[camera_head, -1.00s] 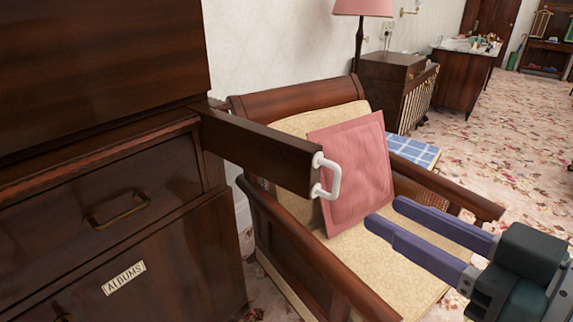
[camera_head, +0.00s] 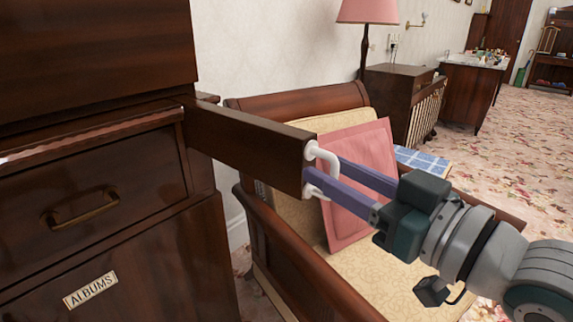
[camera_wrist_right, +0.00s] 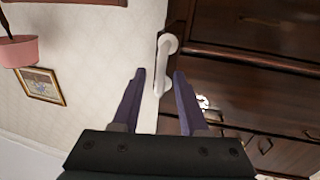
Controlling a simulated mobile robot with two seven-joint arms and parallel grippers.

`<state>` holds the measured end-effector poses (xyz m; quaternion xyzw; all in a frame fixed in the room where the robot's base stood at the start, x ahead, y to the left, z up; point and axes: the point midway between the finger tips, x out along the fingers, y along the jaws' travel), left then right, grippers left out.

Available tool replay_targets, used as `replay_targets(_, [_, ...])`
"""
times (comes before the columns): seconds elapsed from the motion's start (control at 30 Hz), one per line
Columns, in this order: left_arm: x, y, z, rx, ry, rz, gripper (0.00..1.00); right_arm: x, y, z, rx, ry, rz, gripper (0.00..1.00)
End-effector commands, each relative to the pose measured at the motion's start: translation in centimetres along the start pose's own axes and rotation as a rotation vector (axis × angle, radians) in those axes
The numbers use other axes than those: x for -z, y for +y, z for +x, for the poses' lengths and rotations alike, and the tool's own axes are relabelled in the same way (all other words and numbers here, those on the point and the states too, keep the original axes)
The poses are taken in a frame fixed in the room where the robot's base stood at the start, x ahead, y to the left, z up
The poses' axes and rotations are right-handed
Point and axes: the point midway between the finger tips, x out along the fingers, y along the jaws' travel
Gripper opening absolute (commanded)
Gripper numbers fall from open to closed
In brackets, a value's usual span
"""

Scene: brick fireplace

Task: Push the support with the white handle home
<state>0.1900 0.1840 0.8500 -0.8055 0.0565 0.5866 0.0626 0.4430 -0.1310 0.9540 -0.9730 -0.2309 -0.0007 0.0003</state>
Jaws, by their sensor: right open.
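The support (camera_head: 245,147) is a dark wooden bar sticking out from the left cabinet, over the armchair. Its white handle (camera_head: 323,154) is on the bar's outer end. In the right wrist view the handle (camera_wrist_right: 165,57) lies ahead, roughly between the finger lines and just beyond the tips. My right gripper (camera_head: 325,168) is open, its two purple fingers pointing at the handle; it also shows in the right wrist view (camera_wrist_right: 160,76). In the head view the fingertips overlap the handle; contact is not clear. My left gripper is not in view.
The armchair (camera_head: 300,262) with a pink cushion (camera_head: 372,140) stands below and behind the bar. The cabinet has a drawer (camera_head: 110,190) and an "ALBUMS" label (camera_head: 90,289). A pink lamp (camera_head: 367,11) and a side cabinet (camera_head: 395,85) stand behind. Carpet is open at right.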

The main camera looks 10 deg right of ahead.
Motion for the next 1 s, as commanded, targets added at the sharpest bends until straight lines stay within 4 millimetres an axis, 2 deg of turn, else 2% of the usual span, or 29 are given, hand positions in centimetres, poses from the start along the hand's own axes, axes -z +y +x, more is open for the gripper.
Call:
replay_targets(0.37, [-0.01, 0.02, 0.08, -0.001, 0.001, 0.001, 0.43, -0.03, -0.03, 0.59, 0.001, -0.002, 0.0, 0.42])
replay_targets(0.73, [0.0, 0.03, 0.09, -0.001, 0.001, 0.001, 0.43, -0.02, -0.02, 0.57, 0.0, -0.001, 0.0, 0.01])
replay_targets(1.0, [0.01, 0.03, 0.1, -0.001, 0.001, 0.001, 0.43, -0.02, -0.02, 0.57, 0.0, -0.001, 0.0, 0.0])
